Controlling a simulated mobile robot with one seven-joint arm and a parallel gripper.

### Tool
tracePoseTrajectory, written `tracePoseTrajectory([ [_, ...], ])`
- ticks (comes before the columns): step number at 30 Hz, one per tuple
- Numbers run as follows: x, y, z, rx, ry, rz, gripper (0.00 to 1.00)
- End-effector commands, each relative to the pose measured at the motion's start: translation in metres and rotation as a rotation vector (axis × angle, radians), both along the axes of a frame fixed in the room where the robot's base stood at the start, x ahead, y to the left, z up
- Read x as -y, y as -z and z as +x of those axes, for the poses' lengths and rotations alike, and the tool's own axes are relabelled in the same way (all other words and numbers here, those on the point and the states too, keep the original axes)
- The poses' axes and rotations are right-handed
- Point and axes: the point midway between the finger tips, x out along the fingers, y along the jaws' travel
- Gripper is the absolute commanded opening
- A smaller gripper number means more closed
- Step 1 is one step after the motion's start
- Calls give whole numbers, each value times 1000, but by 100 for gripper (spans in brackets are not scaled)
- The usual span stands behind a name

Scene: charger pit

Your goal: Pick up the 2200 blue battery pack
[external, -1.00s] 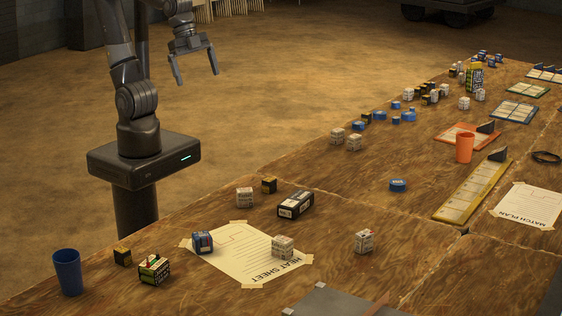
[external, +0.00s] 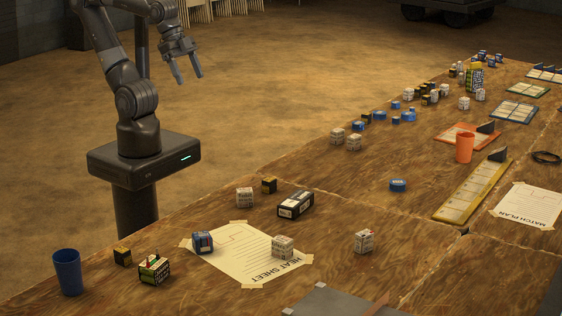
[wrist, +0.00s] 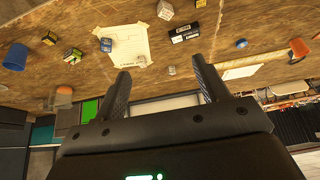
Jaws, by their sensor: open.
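A small blue pack with a dark and red label (external: 202,241) sits on the left part of the heat sheet; it also shows in the wrist view (wrist: 106,44). Its printed number is too small to read. My gripper (external: 187,74) is open and empty, high above the floor behind the table and well apart from the pack. In the wrist view my two fingers (wrist: 160,70) are spread, with nothing between them.
A blue cup (external: 67,272), a green-black pack (external: 154,269) and a black-gold pack (external: 123,256) stand left of the blue pack. White packs (external: 283,247) and a black box (external: 295,204) stand to its right.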

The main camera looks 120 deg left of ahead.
Motion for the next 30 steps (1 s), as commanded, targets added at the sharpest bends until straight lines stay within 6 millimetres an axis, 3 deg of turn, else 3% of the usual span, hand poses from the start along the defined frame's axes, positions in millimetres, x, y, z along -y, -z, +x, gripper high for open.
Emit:
tracePoseTrajectory([
  [6,1,-1,3,-4,5,-1,67],
  [11,9,-2,23,-36,42,-4,67],
  [20,44,6,95,-140,159,-7,67],
  [30,101,45,174,-256,288,13,67],
])
